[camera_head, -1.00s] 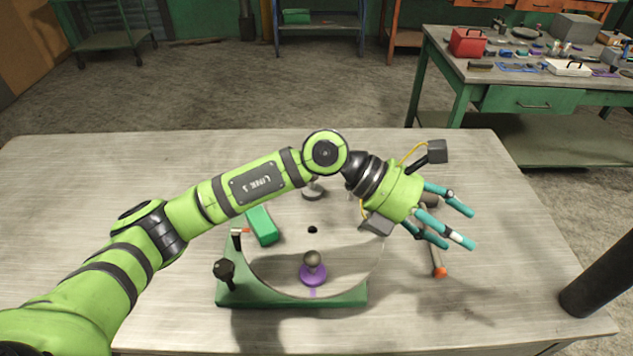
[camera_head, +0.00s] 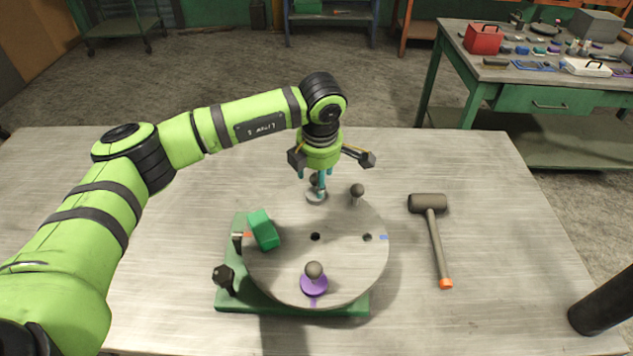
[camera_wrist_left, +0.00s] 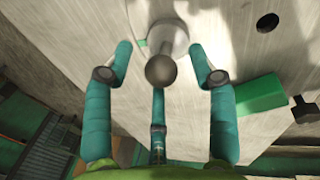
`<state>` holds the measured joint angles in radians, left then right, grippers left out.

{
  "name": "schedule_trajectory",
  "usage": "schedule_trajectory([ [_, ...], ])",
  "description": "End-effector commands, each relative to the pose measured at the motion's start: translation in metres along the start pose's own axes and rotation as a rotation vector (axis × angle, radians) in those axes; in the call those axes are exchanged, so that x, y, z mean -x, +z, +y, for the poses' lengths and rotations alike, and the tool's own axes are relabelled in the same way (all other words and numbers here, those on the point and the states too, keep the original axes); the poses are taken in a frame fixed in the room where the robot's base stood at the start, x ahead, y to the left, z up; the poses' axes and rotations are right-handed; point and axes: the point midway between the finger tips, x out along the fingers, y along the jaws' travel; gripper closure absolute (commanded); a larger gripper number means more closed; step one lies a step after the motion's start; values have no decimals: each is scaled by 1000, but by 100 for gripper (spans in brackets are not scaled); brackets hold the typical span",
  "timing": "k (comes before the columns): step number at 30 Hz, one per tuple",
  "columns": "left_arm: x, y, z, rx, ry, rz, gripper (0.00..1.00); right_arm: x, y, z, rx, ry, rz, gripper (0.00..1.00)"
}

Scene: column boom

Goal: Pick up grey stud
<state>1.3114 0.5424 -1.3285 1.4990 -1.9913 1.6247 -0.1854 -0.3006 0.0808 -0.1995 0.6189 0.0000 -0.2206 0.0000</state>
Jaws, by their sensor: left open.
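The grey stud (camera_head: 316,196) has a round grey base and a ball top, and stands at the far side of the pale round disk (camera_head: 345,260). In the left wrist view its dark ball (camera_wrist_left: 161,70) and pale base (camera_wrist_left: 169,34) show between my fingers. My left gripper (camera_head: 320,180) points down over the stud from the far side, its teal fingers open and spread around the ball. I see no clear contact. In the wrist view the left gripper (camera_wrist_left: 160,75) holds nothing. My right gripper is not in view.
A purple stud (camera_head: 314,286) stands at the disk's near side, a green block (camera_head: 263,230) at its left. Another dark ball knob (camera_head: 357,190) stands close right of my gripper. A mallet (camera_head: 435,240) lies right of the disk. The table's far right is clear.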

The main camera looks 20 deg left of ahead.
Motion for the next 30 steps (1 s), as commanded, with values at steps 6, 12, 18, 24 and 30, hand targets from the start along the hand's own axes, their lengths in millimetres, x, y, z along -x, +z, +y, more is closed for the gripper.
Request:
schedule_trajectory([
  [6, -12, 0, -1, -2, 0, 0, 42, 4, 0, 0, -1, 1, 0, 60],
  [12, -12, 0, -1, -2, 0, -1, 66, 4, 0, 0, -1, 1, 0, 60],
  [18, -12, 1, -1, -2, 0, -2, 100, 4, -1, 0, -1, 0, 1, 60],
  [24, -11, 1, -1, -2, 0, -3, 100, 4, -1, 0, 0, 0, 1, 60],
  [30, 2, 2, 3, -1, 3, -6, 100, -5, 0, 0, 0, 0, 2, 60],
])
